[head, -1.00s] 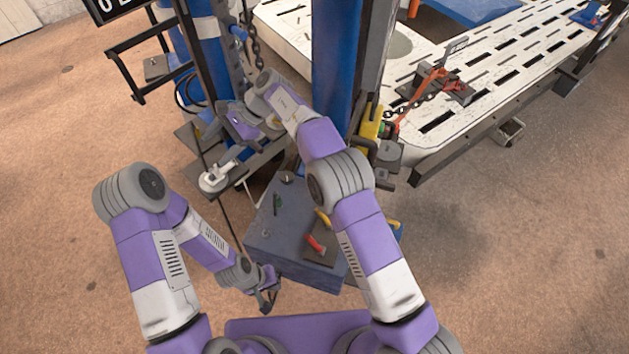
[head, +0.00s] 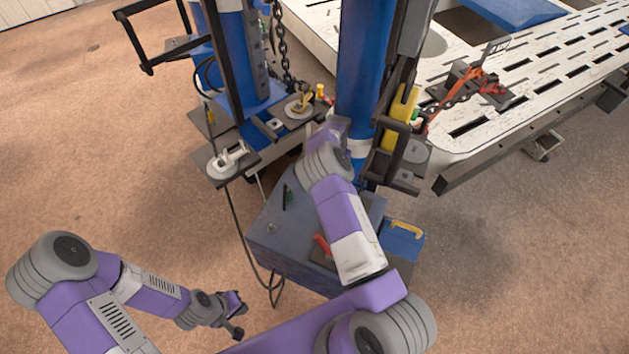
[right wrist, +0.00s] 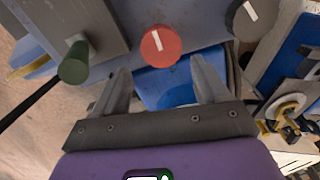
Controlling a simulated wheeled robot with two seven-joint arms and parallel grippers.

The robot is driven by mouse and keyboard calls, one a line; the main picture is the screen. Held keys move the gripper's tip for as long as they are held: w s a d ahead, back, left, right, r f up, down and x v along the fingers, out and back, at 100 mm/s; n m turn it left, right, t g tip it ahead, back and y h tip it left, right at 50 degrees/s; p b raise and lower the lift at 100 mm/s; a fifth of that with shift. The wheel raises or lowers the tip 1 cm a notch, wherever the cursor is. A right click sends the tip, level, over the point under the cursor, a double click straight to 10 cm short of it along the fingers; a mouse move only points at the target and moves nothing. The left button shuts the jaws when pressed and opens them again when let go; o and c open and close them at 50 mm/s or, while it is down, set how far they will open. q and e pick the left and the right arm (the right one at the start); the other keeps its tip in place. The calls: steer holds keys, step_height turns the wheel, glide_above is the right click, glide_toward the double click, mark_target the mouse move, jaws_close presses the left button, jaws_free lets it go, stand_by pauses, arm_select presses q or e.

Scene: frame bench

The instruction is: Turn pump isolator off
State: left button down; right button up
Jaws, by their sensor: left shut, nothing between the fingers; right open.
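A round red knob (right wrist: 160,46) with a white pointer line, roughly upright, is on a blue-grey panel in the right wrist view. No label is legible, so I cannot tell if it is the pump isolator. My right gripper (right wrist: 164,84) is open and empty, its fingertips just short of the knob and apart from it. A dark grey knob (right wrist: 252,18) with a tilted white line sits to the right. A green-ended handle (right wrist: 74,62) is at the left. In the head view my right gripper is hidden behind its arm. My left gripper (head: 238,317) is shut and empty, low over the floor.
A blue-grey box (head: 270,235) stands below the blue column (head: 362,70). A white valve-like fitting (head: 228,158) and a brass fitting (head: 300,104) sit on plates to the left. A slotted white bench (head: 480,120) fills the upper right. Floor at left is open.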

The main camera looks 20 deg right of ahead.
step_height(320, 180, down, 7)
steer(key=shift+a+f+b, duration=0.1)
steer(key=shift+b, duration=0.7)
steer(key=shift+c, duration=0.2)
